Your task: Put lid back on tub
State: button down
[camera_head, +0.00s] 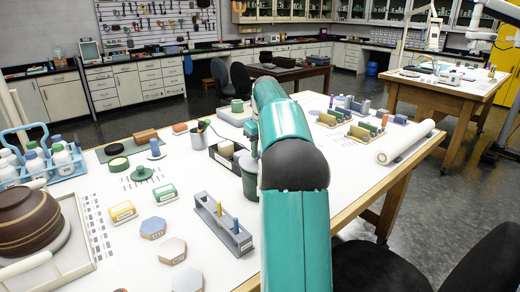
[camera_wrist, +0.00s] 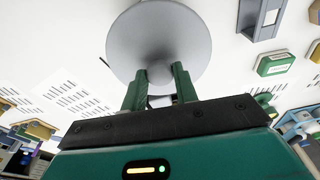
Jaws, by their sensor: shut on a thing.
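In the wrist view, my gripper (camera_wrist: 160,76) is shut on the narrow part of a round grey disc (camera_wrist: 150,35), which looks like a lid. The disc hides what lies behind it. In the head view my teal arm hides the gripper and disc. A dark green cylindrical form (camera_head: 249,178), possibly the tub, shows partly beside my arm; I cannot tell for sure. A green knobbed piece (camera_head: 142,174) lies on the white table at the left.
Label blocks (camera_head: 122,212), hexagonal tiles (camera_head: 172,250) and a blue bottle carrier (camera_head: 62,165) are farther left. Several trays (camera_head: 362,133) and a white roll (camera_head: 405,143) lie right.

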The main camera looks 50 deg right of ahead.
jog(key=c, duration=0.5)
grip_release()
jog(key=shift+r, duration=0.1)
jog(key=shift+r, duration=3.4)
grip_shut()
